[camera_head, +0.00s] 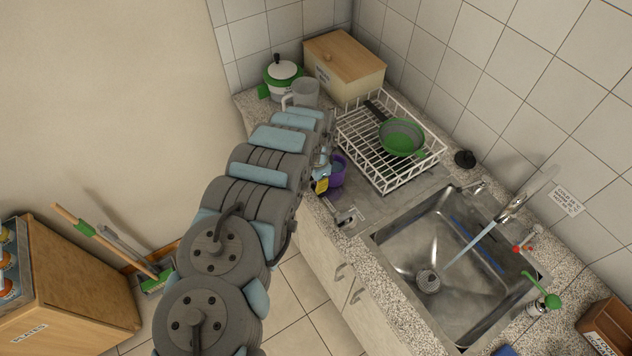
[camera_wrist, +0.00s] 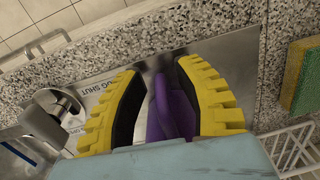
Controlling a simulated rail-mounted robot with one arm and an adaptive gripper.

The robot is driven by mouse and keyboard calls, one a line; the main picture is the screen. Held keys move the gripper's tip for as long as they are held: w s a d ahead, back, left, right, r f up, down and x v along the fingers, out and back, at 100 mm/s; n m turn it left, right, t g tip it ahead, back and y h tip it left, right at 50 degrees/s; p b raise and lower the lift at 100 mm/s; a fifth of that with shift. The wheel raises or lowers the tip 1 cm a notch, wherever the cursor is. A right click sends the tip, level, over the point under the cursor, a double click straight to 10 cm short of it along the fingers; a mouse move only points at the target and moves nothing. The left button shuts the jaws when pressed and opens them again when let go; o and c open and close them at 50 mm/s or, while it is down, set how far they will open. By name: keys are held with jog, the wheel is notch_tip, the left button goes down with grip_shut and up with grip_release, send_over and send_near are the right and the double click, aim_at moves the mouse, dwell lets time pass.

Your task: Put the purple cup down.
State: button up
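The purple cup (camera_head: 337,172) is at the front edge of the steel drainboard (camera_head: 372,207), left of the sink. My arm hides part of it in the head view. In the wrist view a narrow purple part of the cup (camera_wrist: 165,105) shows between the black-and-yellow fingers of my gripper (camera_wrist: 160,72). The fingers are apart, with grey steel showing between the left finger and the purple part. The cup's base is hidden, so I cannot tell whether it touches the drainboard.
A white dish rack (camera_head: 425,161) with a green pan (camera_head: 401,138) stands behind the cup. The sink (camera_head: 440,265) lies to the right, its tap running. A grey mug (camera_head: 305,93), a lidded pot (camera_head: 283,72) and a wooden-topped box (camera_head: 345,58) stand farther back. A sponge (camera_wrist: 302,75) is at the right.

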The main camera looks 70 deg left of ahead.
jog(key=shift+r, duration=0.1)
jog(key=shift+d+r, duration=0.1)
jog(key=shift+r, duration=3.05)
jog(key=shift+d+r, duration=0.15)
jog(key=shift+r, duration=2.65)
